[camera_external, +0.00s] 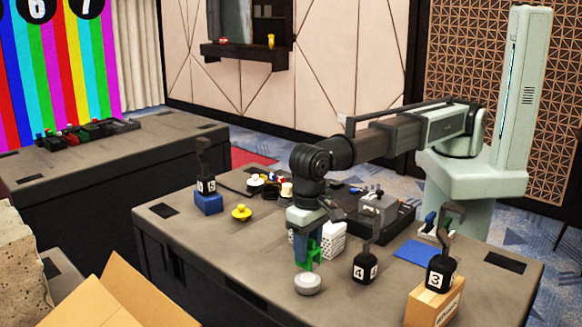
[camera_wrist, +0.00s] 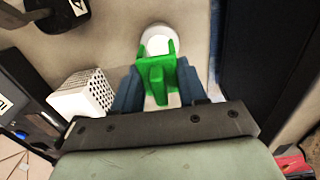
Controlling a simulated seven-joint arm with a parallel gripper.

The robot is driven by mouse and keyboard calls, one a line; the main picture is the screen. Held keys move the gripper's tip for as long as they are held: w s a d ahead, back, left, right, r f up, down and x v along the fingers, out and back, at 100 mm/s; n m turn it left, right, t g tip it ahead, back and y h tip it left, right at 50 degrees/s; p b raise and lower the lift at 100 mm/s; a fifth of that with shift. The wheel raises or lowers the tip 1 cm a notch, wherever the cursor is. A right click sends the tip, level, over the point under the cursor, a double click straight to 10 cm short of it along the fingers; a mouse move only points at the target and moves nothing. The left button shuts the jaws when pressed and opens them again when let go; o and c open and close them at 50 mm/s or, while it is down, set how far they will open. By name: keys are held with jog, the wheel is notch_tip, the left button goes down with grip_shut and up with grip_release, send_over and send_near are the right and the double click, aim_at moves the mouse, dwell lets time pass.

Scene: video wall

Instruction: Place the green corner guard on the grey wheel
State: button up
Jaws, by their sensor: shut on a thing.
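The green corner guard (camera_external: 314,257) is held in my gripper (camera_external: 306,252), which points down over the table. In the wrist view the green corner guard (camera_wrist: 157,72) sits between the two blue fingers of my gripper (camera_wrist: 158,88). The grey wheel (camera_external: 307,283) lies flat on the table just below the guard. In the wrist view the wheel (camera_wrist: 156,36) shows pale, partly hidden behind the guard. The guard appears above or at the wheel; I cannot tell whether they touch.
A white perforated box (camera_external: 333,238) stands close behind my gripper. A black item marked 4 (camera_external: 366,262) stands to the right. An item marked 3 (camera_external: 438,272) stands on a cardboard box (camera_external: 432,305). A yellow knob (camera_external: 241,212) lies to the left. The table front-left is clear.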

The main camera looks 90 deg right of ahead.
jog(key=shift+f, duration=1.85)
jog(key=shift+f, duration=0.1)
jog(key=o, duration=1)
notch_tip(320, 180, up, 12)
jog(key=shift+r, duration=0.15)
jog(key=shift+w, duration=0.1)
